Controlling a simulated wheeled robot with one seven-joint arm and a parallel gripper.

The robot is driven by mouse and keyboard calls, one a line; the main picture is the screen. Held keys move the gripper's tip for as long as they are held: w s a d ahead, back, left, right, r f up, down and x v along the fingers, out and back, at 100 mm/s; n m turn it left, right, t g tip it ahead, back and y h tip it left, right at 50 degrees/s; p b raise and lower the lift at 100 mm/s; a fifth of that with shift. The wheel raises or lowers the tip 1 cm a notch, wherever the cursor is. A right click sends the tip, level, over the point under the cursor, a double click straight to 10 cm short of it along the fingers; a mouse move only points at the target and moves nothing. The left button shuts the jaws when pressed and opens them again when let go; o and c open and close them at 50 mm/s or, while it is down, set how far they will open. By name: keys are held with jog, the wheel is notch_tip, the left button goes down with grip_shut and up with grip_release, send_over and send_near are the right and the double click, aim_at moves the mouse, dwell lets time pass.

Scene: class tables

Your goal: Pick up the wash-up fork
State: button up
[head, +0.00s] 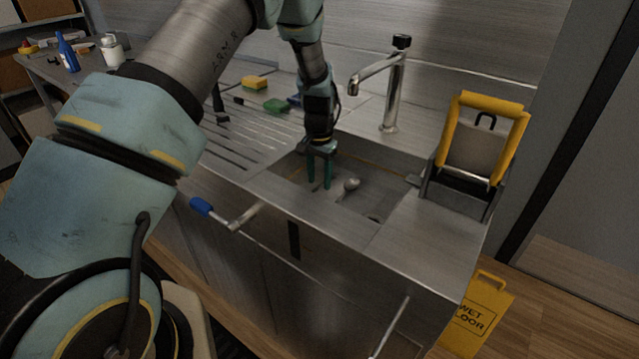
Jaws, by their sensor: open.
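My gripper (319,186) points down into the sink basin (378,188), its two teal fingers apart with a narrow gap between them. A ladle- or spoon-like metal utensil (351,184) lies in the basin just right of the fingers. A small thin piece shows at the fingertips, but I cannot tell whether it is the wash-up fork; the fingers partly hide that spot. I cannot tell whether the fingertips touch anything.
A tap (392,95) stands behind the basin. A yellow-handled bucket wringer (478,140) stands to the right. A yellow sponge (254,83) and green sponge (276,105) lie behind the ribbed drainboard. A blue-handled tool (202,206) juts out in front.

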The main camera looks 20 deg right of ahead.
jog(key=shift+f, duration=0.4)
grip_shut()
dwell(0.4)
